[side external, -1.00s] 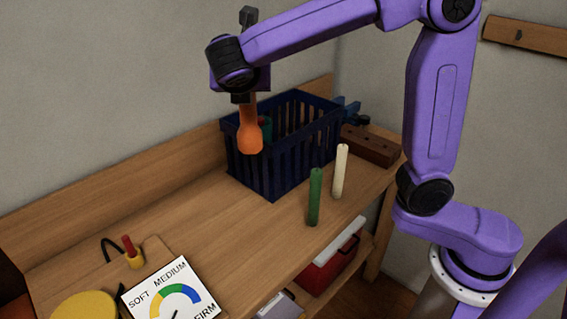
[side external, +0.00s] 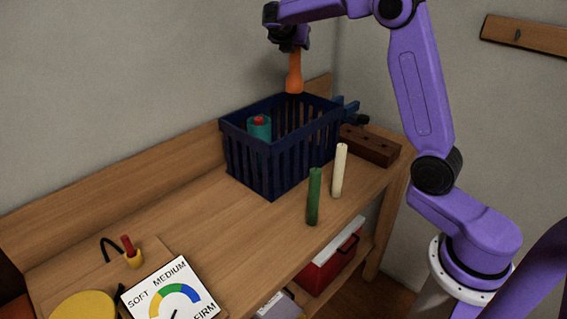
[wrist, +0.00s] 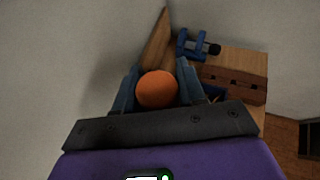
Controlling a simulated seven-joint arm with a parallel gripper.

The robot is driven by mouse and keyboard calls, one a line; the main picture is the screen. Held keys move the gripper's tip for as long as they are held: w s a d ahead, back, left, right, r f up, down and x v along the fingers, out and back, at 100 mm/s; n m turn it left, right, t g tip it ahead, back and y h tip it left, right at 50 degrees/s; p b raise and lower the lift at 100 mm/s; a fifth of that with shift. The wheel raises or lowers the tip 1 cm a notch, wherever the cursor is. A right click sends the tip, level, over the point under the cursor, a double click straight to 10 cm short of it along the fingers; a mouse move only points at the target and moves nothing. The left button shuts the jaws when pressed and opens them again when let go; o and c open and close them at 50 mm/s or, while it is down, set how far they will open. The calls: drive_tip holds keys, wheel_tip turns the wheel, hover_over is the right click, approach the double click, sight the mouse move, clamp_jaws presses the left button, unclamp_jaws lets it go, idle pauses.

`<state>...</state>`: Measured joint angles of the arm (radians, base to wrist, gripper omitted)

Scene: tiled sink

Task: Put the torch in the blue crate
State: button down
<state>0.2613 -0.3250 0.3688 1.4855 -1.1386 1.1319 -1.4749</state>
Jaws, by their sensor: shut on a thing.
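The torch, an orange piece with a flared lower end (side external: 294,78), hangs upright from my gripper (side external: 291,50). My gripper is shut on its upper part, which the fingers hide. In the wrist view the torch shows as a round orange end (wrist: 157,90) between the two fingers (wrist: 155,88). The dark blue slatted crate (side external: 308,128) stands on the bench below. In the side view the torch's lower end sits at the crate's far rim; whether it is directly above the opening I cannot tell. A small blue part of the crate (wrist: 215,93) shows in the wrist view.
A teal cylinder with a red top (side external: 259,128) is inside the crate. A green stick (side external: 314,197) and a cream stick (side external: 339,170) stand upright in front. A brown holed block (side external: 370,146) and a blue clamp (side external: 347,108) are at the right. The bench's middle is clear.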

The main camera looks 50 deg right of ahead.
wheel_tip(320, 180, down, 23)
drive_tip(key=d, duration=0.2)
drive_tip(key=shift+d, duration=0.25)
idle(0.3)
drive_tip(key=shift+f, duration=0.15)
drive_tip(key=c, duration=0.7)
unclamp_jaws()
drive_tip(key=shift+f, duration=0.1)
drive_tip(key=shift+o, duration=0.2)
drive_tip(key=v, duration=1.2)
drive_tip(key=shift+w, duration=0.2)
